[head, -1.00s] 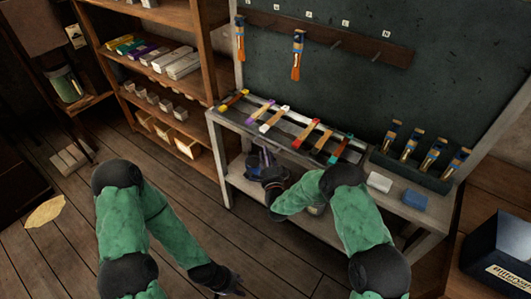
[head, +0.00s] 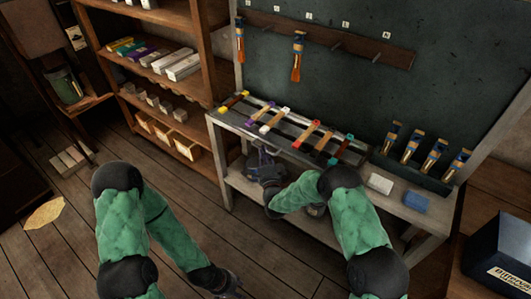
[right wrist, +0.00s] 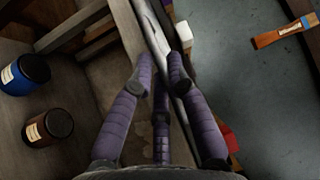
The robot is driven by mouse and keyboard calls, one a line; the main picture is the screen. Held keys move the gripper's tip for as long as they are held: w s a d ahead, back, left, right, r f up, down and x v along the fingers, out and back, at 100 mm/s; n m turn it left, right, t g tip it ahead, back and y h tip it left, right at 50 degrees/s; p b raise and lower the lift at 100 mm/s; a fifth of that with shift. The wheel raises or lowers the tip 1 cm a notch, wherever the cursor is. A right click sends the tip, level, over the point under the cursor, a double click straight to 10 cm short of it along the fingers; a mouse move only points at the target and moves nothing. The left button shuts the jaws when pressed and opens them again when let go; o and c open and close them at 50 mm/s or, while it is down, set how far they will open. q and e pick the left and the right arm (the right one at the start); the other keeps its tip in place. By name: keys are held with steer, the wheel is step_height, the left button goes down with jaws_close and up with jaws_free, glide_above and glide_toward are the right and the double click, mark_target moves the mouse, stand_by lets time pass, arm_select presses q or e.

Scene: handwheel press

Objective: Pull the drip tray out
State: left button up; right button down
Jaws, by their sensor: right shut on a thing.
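The drip tray looks like the grey metal piece under the row of brushes on the bench; its pale lip (right wrist: 155,35) runs between my fingers in the right wrist view. In the head view it is mostly hidden by the brushes and slats. My right gripper (head: 262,158) is at the bench's front edge, left of its middle. Its purple padded fingers (right wrist: 160,68) are shut on the lip in the right wrist view. My left gripper (head: 232,282) hangs low over the floor, away from the bench; whether its fingers are open is unclear.
The bench (head: 232,125) carries several brushes laid across it, a brush holder (head: 410,170), a white block (head: 380,184) and a blue block (head: 415,202). Jars (right wrist: 25,74) stand below. A shelf (head: 160,75) is at left. The floor before the bench is clear.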

steer(key=s+a, duration=0.8)
steer(key=s, duration=0.3)
steer(key=shift+s+a+b, duration=0.25)
steer(key=shift+s+b, duration=0.1)
steer(key=shift+s, duration=0.05)
steer(key=c, duration=1.5)
jaws_free()
steer(key=shift+s, duration=0.1)
steer(key=v, duration=1.2)
